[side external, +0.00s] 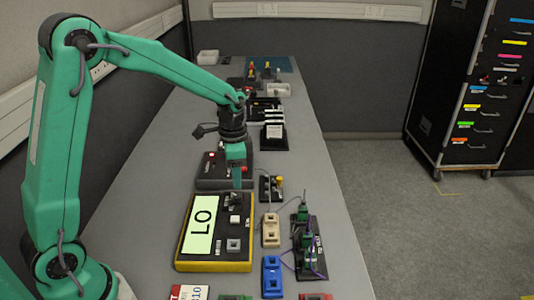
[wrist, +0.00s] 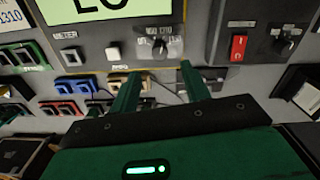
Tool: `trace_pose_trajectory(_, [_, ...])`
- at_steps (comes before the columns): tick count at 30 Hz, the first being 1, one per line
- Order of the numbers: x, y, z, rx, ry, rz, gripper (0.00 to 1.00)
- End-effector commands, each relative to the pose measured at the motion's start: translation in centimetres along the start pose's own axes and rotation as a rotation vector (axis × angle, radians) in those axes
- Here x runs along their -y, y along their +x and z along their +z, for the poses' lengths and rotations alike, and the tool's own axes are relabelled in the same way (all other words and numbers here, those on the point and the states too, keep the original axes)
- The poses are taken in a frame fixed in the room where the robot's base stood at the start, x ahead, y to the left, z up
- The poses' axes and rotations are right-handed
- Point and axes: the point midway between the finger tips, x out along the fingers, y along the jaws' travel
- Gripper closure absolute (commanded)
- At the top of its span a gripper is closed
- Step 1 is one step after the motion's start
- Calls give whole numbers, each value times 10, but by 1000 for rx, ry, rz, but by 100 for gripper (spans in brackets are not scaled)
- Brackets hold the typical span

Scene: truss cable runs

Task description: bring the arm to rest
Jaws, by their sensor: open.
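My green arm reaches over the bench from the left in the side external view. My gripper (side external: 237,184) points down, just above the far edge of the yellow-edged tester (side external: 183,262) and close to its dark knob (side external: 232,199). In the wrist view my gripper (wrist: 160,76) has its two green fingers spread apart with nothing between them. The tester's knob (wrist: 158,47) shows beyond the fingertips. I cannot tell whether a finger touches the tester. The tester's screen (side external: 202,225) reads "LO".
A dark box with a red switch (wrist: 238,46) stands behind the tester. Beige (side external: 271,230) and blue (side external: 272,277) connectors and a rack with purple cable (side external: 308,245) lie to the right. A black drawer case (side external: 470,100) stands on the floor beyond the bench.

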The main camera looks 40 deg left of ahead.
Motion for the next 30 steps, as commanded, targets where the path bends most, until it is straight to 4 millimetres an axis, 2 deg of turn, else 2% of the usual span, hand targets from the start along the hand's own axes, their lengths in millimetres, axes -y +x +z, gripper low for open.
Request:
trace_pose_trajectory(5, [0,-11,0,0,0,0,54])
trace_pose_trajectory(20, [-2,-17,2,-6,-9,-5,54])
trace_pose_trajectory(25, [-9,-32,9,-30,-42,-23,54])
trace_pose_trajectory(30, [-22,-57,22,-72,-103,-50,54])
